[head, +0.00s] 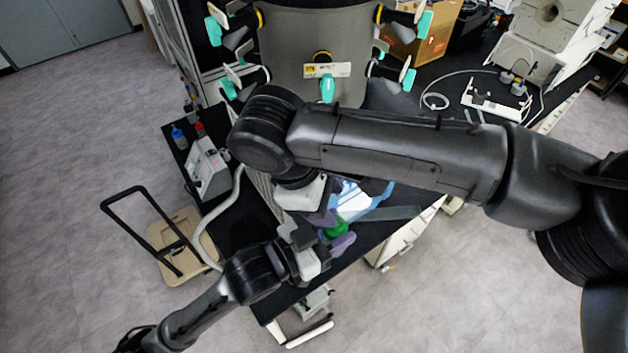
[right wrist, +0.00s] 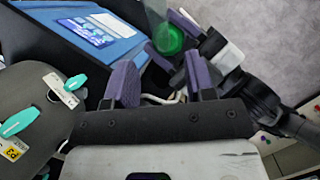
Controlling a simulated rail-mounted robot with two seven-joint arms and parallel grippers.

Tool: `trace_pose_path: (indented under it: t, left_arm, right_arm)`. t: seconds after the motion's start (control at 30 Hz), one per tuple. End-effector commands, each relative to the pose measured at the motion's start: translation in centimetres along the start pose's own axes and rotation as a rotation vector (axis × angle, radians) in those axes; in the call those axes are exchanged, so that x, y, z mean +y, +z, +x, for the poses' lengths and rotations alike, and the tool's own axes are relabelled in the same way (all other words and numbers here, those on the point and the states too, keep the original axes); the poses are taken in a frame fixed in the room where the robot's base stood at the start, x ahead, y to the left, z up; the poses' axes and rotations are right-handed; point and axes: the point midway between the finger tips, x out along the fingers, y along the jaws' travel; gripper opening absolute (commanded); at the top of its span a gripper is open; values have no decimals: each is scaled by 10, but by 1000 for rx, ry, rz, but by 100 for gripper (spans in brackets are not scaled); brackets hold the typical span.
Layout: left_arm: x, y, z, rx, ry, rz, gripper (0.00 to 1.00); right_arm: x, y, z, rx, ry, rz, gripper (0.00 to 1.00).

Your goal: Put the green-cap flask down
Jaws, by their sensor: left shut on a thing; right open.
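The flask's green cap (head: 338,229) shows between the purple fingers of my left gripper (head: 335,238), beside the dark bench edge. In the right wrist view the green cap (right wrist: 168,40) sits between the left gripper's fingers (right wrist: 172,38), just beyond my right gripper. The flask's glass is barely visible, so I cannot tell whether it touches the bench. My right gripper (right wrist: 160,80) is open and empty, its two purple fingers apart. In the head view it is mostly hidden under my right arm.
A blue tray or box (right wrist: 95,30) with a white label lies on the bench next to the grippers. The grey freeze-dryer drum (head: 300,45) with teal valve handles stands behind. A white instrument (head: 208,168) is at the bench's left. A beige cart (head: 175,235) stands on the floor.

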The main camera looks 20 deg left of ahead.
Motion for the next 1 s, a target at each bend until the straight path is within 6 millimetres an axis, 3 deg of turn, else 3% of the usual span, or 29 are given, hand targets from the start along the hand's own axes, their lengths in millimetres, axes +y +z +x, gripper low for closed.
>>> trace_pose_path:
  t: [0.3, 0.73, 1.0]
  left_arm:
    - [0, 0, 0, 1, 0, 0, 20]
    - [0, 0, 0, 1, 0, 0, 20]
    - [0, 0, 0, 1, 0, 0, 20]
  right_arm:
    - [0, 0, 30, 0, 0, 0, 50]
    - [0, 0, 35, 1, 0, -1, 50]
    - [0, 0, 35, 1, 0, -1, 25]
